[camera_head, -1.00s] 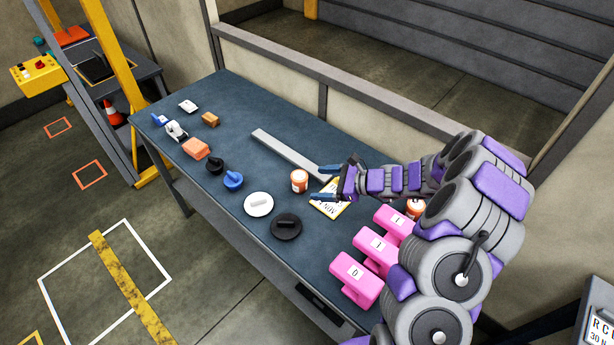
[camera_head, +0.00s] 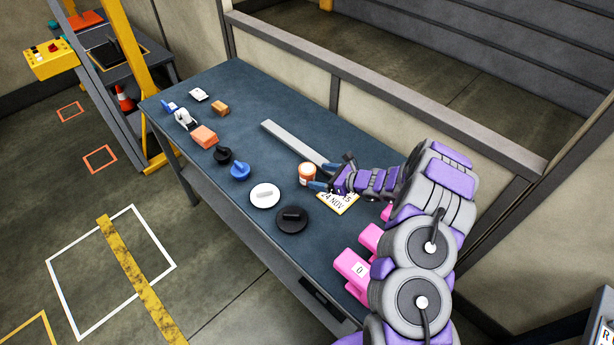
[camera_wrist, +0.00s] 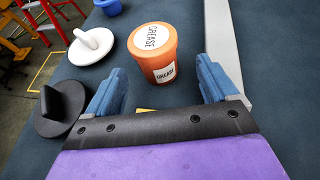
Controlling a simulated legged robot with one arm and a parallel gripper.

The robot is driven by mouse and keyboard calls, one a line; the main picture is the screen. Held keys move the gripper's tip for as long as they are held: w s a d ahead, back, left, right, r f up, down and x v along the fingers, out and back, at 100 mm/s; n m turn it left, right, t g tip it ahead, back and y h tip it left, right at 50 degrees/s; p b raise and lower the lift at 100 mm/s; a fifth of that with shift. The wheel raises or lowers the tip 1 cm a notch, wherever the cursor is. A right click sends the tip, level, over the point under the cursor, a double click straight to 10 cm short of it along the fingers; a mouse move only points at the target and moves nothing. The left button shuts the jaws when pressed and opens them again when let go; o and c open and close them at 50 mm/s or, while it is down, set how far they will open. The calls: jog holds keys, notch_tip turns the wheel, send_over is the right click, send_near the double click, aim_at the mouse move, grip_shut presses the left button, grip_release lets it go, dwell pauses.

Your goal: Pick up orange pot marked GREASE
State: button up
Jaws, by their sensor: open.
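The orange pot (camera_wrist: 158,60) stands upright on the table, with GREASE written on its white lid and on a label on its side. In the head view the same orange pot (camera_head: 307,174) is near the middle of the table, just beyond my fingertips. My gripper (camera_wrist: 160,88) is open, with one blue finger to the left and one to the right of the pot's near side in the wrist view. The fingers appear apart from the pot. In the head view my gripper (camera_head: 318,178) points left at the pot, low over the table.
A white disc with a handle (camera_head: 265,195) and a black one (camera_head: 292,219) lie on the near side. A grey bar (camera_head: 293,143) lies behind the pot. A dated card (camera_head: 338,203) lies under my gripper. Pink blocks (camera_head: 351,268) stand near my arm.

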aim_at(314, 177)
jog(key=x, duration=0.4)
jog(key=b+x, duration=0.1)
jog(key=x, duration=0.1)
jog(key=shift+s+a+f, duration=0.1)
jog(key=shift+s+f, duration=0.15)
jog(key=shift+w+a, duration=0.15)
jog(key=shift+a, duration=0.15)
jog(key=shift+d, duration=0.1)
jog(key=c, duration=1.2)
jog(key=shift+o, duration=0.2)
